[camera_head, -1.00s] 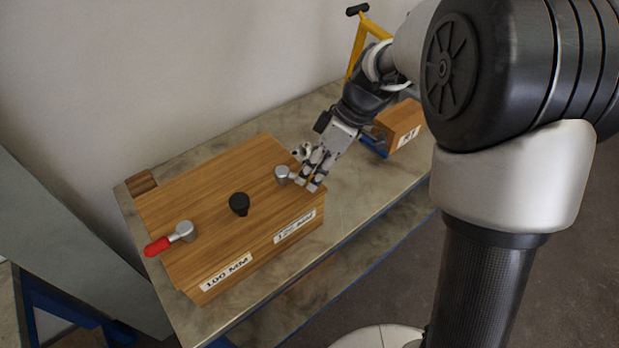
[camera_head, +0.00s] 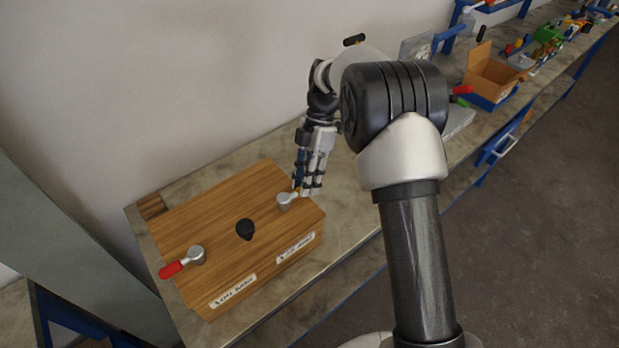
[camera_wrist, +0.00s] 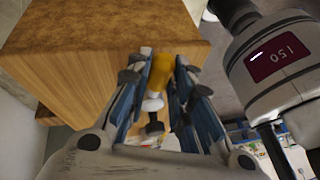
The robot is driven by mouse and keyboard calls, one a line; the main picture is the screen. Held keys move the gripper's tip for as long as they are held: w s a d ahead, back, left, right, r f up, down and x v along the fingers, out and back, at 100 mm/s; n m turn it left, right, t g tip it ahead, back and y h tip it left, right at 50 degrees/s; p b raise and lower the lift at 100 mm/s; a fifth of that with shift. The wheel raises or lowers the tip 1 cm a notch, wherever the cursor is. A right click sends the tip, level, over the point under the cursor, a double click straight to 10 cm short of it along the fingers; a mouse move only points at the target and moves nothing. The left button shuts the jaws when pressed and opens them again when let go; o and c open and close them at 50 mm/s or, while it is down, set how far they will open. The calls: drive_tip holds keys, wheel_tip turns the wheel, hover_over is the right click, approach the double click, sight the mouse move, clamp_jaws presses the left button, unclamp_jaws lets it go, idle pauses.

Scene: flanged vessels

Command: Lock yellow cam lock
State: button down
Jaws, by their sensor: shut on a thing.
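The yellow cam lock shows in the head view as a round silver head (camera_head: 285,201) on the wooden block's top, near its right end. Only a little of its yellow handle shows there, beside my fingers. My gripper (camera_head: 305,190) comes down from above at that handle. In the wrist view the yellow handle (camera_wrist: 160,72) lies between the blue-padded fingers of my gripper (camera_wrist: 162,88), which is shut on it. The handle sticks out at the block's edge. Its exact angle is partly hidden by the fingers.
The wooden block (camera_head: 215,208) also carries a black knob (camera_head: 245,229) and a red-handled cam lock (camera_head: 187,262). A bare stretch of bench (camera_head: 345,205) lies right of the block. Farther right stands an open cardboard box (camera_head: 493,78). A wall is behind.

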drive_tip(key=shift+w+a+n+p, duration=0.25)
drive_tip(key=shift+n+p, duration=0.2)
drive_tip(key=shift+n, duration=0.25)
drive_tip(key=c, duration=1.4)
unclamp_jaws()
drive_tip(key=shift+w, duration=0.1)
drive_tip(key=shift+a+v, duration=0.2)
drive_tip(key=shift+v, duration=5.85)
drive_tip(key=shift+w, duration=0.1)
